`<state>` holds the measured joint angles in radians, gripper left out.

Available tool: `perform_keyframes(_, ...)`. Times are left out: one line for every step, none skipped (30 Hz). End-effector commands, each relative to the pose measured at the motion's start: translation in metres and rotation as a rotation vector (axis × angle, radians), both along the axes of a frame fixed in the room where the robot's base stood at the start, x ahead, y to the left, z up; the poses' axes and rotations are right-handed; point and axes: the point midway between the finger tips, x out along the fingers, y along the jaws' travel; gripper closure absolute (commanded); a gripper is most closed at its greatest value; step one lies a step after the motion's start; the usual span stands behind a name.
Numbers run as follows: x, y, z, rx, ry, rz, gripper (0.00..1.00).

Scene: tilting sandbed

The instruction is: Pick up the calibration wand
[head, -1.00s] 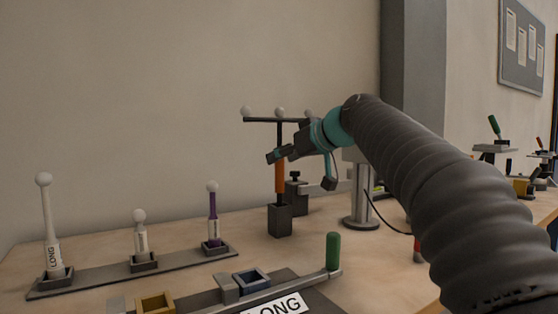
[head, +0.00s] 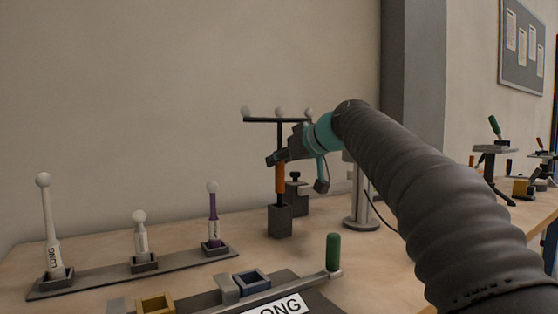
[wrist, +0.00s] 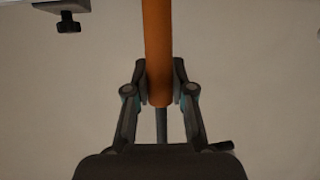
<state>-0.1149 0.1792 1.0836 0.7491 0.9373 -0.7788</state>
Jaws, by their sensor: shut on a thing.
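The calibration wand is a dark T-shaped rod with white balls along its crossbar and an orange handle (head: 280,178). It stands upright in a dark square block (head: 280,221) on the table. My gripper (head: 273,159) is at the upper handle, just below the crossbar. In the wrist view, the orange handle (wrist: 158,50) runs between the two fingers of my gripper (wrist: 160,75), which is shut on it. The wand's foot is hidden inside the block.
A rack (head: 105,278) at the left holds several white-balled pins, one of them purple. In front are a blue square socket (head: 252,281), a yellow one (head: 156,304) and a green-handled lever (head: 333,252). A grey post (head: 360,210) stands close behind my arm.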

Motion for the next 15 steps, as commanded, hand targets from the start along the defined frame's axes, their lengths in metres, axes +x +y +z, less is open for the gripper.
perform_keyframes(0.0,0.0,0.004,0.001,-0.002,0.0,1.0)
perform_keyframes(0.0,0.0,0.006,0.001,-0.002,0.0,1.0)
perform_keyframes(0.0,0.0,0.009,0.0,-0.003,0.001,1.0)
perform_keyframes(0.0,0.0,0.012,0.0,-0.002,0.002,1.0)
perform_keyframes(0.0,0.0,0.015,0.0,-0.002,0.002,1.0)
perform_keyframes(0.0,0.0,0.021,0.0,-0.003,0.001,1.0)
perform_keyframes(0.0,0.0,0.025,0.001,-0.002,0.0,1.0)
perform_keyframes(0.0,0.0,0.029,0.0,-0.004,0.0,1.0)
perform_keyframes(0.0,0.0,0.035,-0.001,-0.003,0.001,1.0)
perform_keyframes(0.0,0.0,0.039,-0.001,-0.003,0.001,1.0)
perform_keyframes(0.0,0.0,0.043,0.001,-0.003,0.001,1.0)
perform_keyframes(0.001,0.0,0.049,0.0,-0.003,0.001,1.0)
perform_keyframes(0.0,0.0,0.053,0.001,-0.003,0.001,1.0)
perform_keyframes(0.0,0.0,0.057,0.0,-0.002,0.002,1.0)
perform_keyframes(0.0,0.0,0.063,0.0,-0.003,0.001,1.0)
